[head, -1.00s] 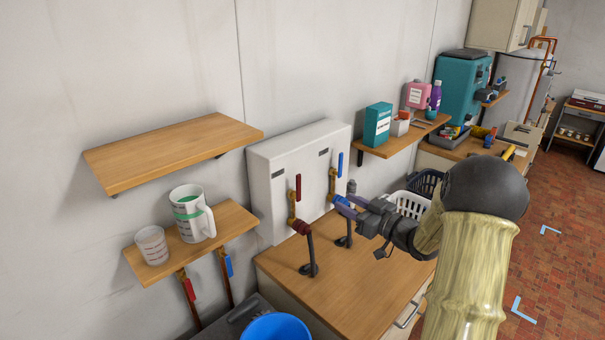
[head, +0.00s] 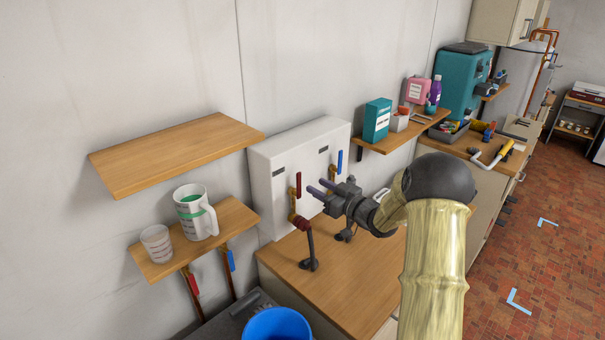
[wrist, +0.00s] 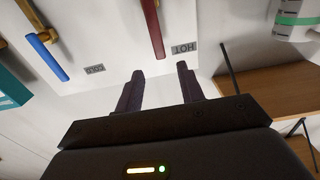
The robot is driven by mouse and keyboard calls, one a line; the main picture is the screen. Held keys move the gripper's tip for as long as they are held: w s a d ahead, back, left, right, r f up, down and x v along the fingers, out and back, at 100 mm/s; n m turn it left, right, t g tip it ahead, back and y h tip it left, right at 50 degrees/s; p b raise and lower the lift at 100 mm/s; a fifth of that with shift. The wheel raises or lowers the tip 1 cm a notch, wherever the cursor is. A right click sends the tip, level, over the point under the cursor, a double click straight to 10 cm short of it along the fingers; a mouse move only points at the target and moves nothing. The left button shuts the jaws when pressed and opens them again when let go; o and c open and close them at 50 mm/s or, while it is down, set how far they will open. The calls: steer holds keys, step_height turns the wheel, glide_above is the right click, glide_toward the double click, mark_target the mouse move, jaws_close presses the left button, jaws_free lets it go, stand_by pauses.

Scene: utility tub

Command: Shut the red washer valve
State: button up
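The red washer valve lever (head: 298,185) stands upright on its brass body on the left of the white washer box (head: 268,190). In the wrist view the red lever (wrist: 152,28) is beside a HOT label. My gripper (head: 320,188) is just right of the red lever in the head view, fingers pointing at the box. In the wrist view my gripper (wrist: 160,69) is open and empty, with the lever's end beyond the fingertips and apparently apart from them. The blue lever (head: 339,161) is upright on the right, near the COLD label in the wrist view (wrist: 95,69).
Another red lever (head: 193,283) and blue lever (head: 230,260) hang on pipes under the lower shelf (head: 165,266), which holds a jug (head: 196,212) and a cup (head: 157,243). A dark hose (head: 310,249) runs below the red valve. The wooden countertop (head: 345,290) is mostly bare.

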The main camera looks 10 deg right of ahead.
mark_target(300, 177)
steer(key=p+x, duration=0.2)
steer(key=x, duration=0.5)
steer(key=shift+w+a+p, duration=0.15)
steer(key=shift+w+p, duration=0.1)
steer(key=shift+p, duration=0.05)
jaws_close()
